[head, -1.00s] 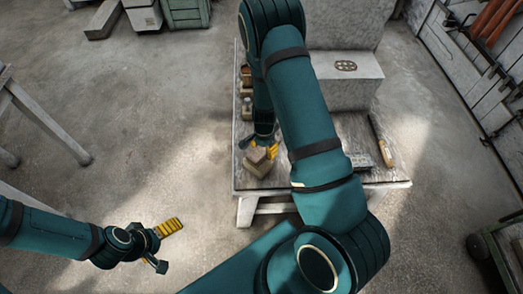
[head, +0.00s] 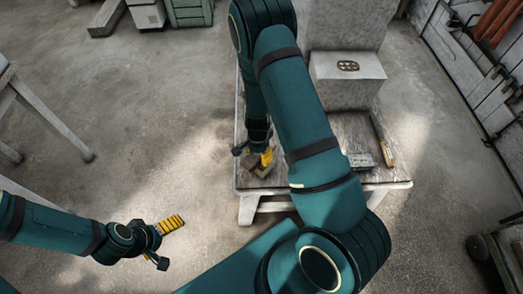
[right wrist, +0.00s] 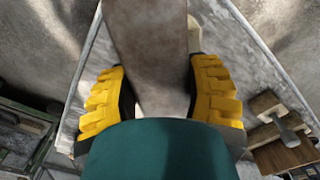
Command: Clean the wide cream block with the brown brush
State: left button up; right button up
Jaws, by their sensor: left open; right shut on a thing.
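My right gripper (head: 261,158) is at the near left part of the low table. It is shut on a brown, worn block-like thing, which I take for the brown brush (head: 251,163). In the right wrist view the brush (right wrist: 150,55) runs between the yellow fingers; its bristles are hidden. A pale block, likely the wide cream block (head: 264,172), shows just under the brush and fingers. A cream edge of it also shows in the right wrist view (right wrist: 194,36). Whether brush and block touch is unclear. My left gripper (head: 157,243) is open and empty over the floor, left of the table.
The table (head: 283,185) carries a large plaster block (head: 345,88) at the back. A long tool with a wooden handle (head: 388,155) and a grey thing (head: 360,160) lie at the right. Wooden pieces (right wrist: 280,135) show in the right wrist view. My right arm hides the table's middle.

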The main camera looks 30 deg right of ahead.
jog(key=shift+a, duration=0.35)
jog(key=shift+d, duration=0.1)
jog(key=shift+w+d+r+p, duration=0.1)
jog(key=shift+d+r+p, duration=0.2)
jog(key=shift+d, duration=0.25)
jog(key=shift+w+d+r+p, duration=0.1)
jog(key=shift+d+r+p, duration=0.05)
jog(key=shift+d+r, duration=0.3)
jog(key=shift+s+f, duration=0.1)
jog(key=shift+s+d+f, duration=0.1)
jog(key=shift+s+d, duration=0.05)
jog(key=shift+s, duration=0.4)
jog(key=shift+s+d, duration=0.15)
jog(key=shift+s, duration=0.35)
jog(key=shift+f+b, duration=0.6)
jog(key=shift+b, duration=0.1)
